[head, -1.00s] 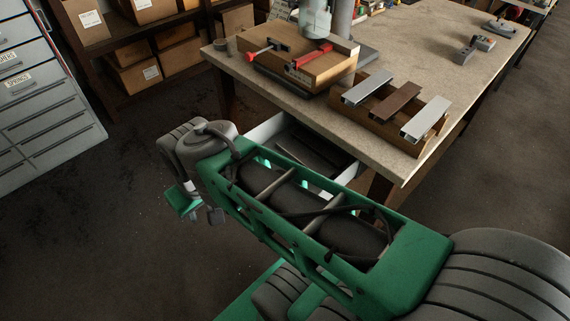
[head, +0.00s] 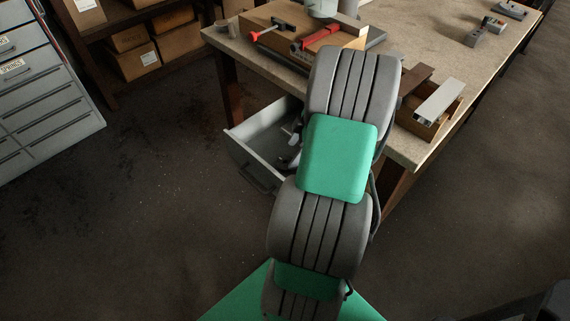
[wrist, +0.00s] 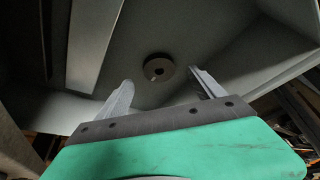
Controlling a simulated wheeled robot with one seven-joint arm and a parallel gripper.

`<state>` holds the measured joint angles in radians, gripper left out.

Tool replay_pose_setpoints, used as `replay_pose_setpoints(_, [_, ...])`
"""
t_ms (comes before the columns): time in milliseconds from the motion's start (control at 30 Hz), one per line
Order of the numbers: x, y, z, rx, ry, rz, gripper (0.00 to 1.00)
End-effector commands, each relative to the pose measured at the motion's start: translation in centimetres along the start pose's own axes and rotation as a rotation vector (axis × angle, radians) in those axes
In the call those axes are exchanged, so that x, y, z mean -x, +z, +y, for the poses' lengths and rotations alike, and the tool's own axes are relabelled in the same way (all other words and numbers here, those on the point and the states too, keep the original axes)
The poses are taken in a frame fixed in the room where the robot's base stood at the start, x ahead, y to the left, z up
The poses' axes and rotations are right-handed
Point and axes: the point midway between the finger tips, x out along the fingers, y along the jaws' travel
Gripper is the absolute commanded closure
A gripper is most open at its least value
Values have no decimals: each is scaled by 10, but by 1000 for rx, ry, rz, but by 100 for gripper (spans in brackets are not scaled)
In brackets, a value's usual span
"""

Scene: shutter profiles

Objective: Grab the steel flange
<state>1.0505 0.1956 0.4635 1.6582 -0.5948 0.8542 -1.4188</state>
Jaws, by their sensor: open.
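The steel flange (wrist: 158,67), a small round grey disc with a dark centre hole, lies on the grey floor of the open drawer in the wrist view. My gripper (wrist: 161,76) is open and empty, its two pale fingers apart. The flange shows between and just beyond the fingertips, nearer the left one; the height gap is unclear. In the head view the drawer (head: 244,152) is pulled out under the bench, and my arm covers its right part. I cannot make out the flange there.
A long pale strip (wrist: 95,40) lies in the drawer left of the flange. The workbench (head: 425,148) overhangs the drawer. On it are a wooden block with a red clamp (head: 321,37) and profiles (head: 438,102) on a wooden holder. Floor left of the drawer is clear.

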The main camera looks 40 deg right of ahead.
Motion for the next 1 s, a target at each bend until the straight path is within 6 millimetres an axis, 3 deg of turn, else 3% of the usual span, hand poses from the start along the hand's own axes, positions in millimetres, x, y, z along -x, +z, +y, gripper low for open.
replay_pose_setpoints(233, [-42,-1,1,-1,-2,-1,22])
replay_pose_setpoints(500, [-47,-1,2,-2,2,-2,23])
replay_pose_setpoints(1000, [-47,-1,2,-2,2,-2,64])
